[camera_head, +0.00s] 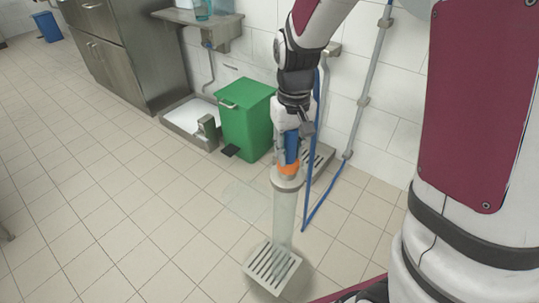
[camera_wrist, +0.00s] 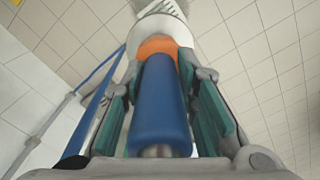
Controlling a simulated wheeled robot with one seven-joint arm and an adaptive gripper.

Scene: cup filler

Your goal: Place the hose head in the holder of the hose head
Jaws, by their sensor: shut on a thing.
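The hose head is a blue cylinder (camera_head: 291,147) with an orange collar at its lower end. My gripper (camera_head: 291,128) is shut around its blue body and holds it roughly upright, orange end down. In the wrist view the blue body (camera_wrist: 159,105) lies between the two finger pads of my gripper (camera_wrist: 165,85), with the orange collar beyond them. The collar appears at or in the ring; I cannot tell how deep.
A slotted grate (camera_head: 272,268) lies at the tube's foot. A green bin (camera_head: 246,118) stands left of my gripper. A blue hose (camera_head: 325,197) loops down on the right near a wall pipe (camera_head: 364,98). Open tiled floor lies to the left.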

